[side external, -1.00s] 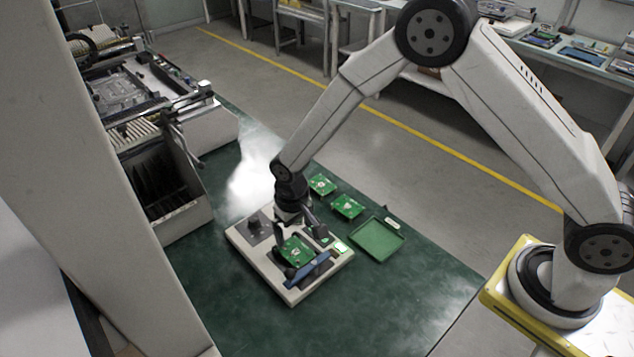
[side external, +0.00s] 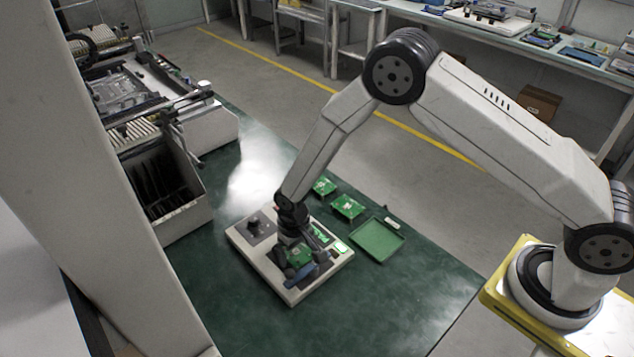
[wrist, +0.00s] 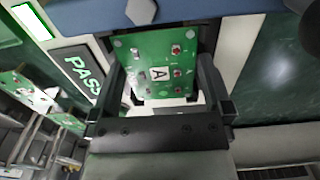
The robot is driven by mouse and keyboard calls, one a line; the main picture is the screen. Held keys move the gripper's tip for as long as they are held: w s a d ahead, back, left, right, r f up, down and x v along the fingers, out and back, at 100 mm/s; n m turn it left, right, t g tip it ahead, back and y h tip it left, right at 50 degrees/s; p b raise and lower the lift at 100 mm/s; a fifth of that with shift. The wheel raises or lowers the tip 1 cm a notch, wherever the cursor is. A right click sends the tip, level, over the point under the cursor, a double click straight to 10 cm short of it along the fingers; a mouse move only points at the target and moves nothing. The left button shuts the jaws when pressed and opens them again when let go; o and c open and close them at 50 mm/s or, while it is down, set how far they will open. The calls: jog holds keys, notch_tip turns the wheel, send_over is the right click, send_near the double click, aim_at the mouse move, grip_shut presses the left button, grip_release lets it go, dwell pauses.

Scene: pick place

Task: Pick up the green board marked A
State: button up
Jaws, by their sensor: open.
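The green board marked A (wrist: 160,48) fills the upper middle of the wrist view, with its white A label and several small parts facing the camera. It sits on the light grey fixture (side external: 258,258), where my gripper hides much of it in the side view. My gripper (wrist: 160,78) is open, with one dark finger on each side of the board. I cannot tell whether either finger touches it. My gripper (side external: 297,262) also shows low over the fixture in the side view.
A blue bar (wrist: 220,20) lies just beyond the board. A PASS display (wrist: 82,68) is beside it. Other green boards (side external: 347,206) and an empty green tray (side external: 377,240) lie right of the fixture. The near green mat is clear.

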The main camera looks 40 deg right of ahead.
aim_at(296, 251)
jog(key=c, duration=0.8)
jog(key=shift+o, duration=0.2)
jog(key=shift+r, duration=0.15)
jog(key=shift+r, duration=2.85)
